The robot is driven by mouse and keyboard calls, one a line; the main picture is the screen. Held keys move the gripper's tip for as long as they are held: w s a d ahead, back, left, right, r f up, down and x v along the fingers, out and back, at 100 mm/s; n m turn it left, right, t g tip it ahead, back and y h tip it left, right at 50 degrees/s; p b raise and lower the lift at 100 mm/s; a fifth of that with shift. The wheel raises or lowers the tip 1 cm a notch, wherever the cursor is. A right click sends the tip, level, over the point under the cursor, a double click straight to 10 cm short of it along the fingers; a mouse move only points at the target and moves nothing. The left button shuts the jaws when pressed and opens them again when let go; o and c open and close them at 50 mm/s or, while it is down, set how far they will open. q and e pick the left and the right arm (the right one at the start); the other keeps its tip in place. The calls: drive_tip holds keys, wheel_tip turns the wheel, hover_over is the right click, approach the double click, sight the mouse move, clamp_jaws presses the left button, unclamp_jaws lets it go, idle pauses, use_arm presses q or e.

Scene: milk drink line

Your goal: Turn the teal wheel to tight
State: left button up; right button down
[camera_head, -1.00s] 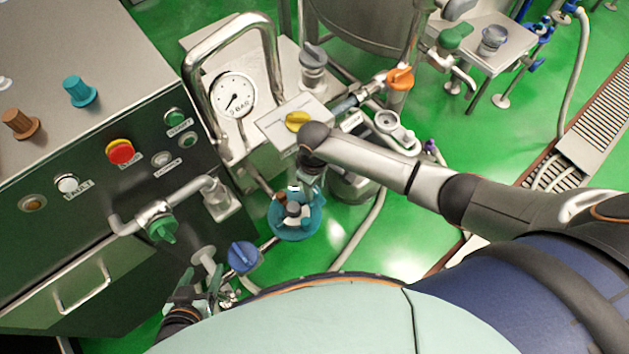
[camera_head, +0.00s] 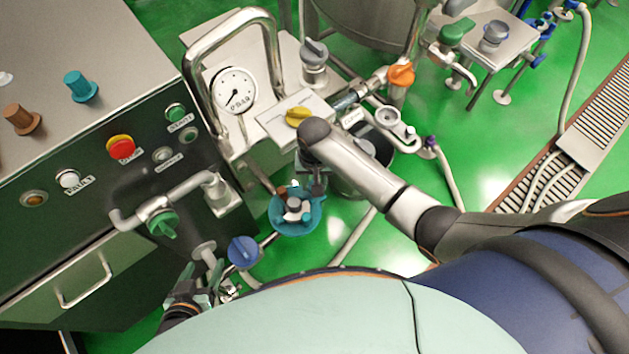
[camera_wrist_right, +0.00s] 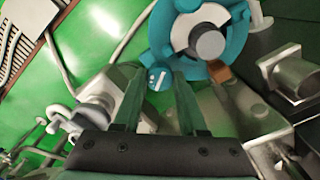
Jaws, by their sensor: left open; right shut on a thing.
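The teal wheel (camera_head: 283,222) sits low in the middle of the head view, with a grey hub and a brown piece at its edge. In the right wrist view the teal wheel (camera_wrist_right: 240,38) fills the top, and its teal knob with a white mark (camera_wrist_right: 157,79) lies between the fingertips. My right gripper (camera_wrist_right: 157,84) is shut on this knob; in the head view my arm partly hides it. My left gripper (camera_head: 200,292) is open and empty, below the blue valve knob (camera_head: 243,252). I cannot read any tight mark.
A steel panel with a red button (camera_head: 121,148) and a green valve handle (camera_head: 162,223) stands at left. A gauge (camera_head: 235,91) and yellow knob (camera_head: 298,116) are behind the wheel. Pipes and hoses surround it. Green floor (camera_head: 470,130) is open at right.

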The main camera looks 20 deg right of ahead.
drive_tip(key=shift+w+m, duration=0.1)
drive_tip(key=shift+m, duration=1.8)
drive_tip(key=shift+c, duration=2.3)
unclamp_jaws()
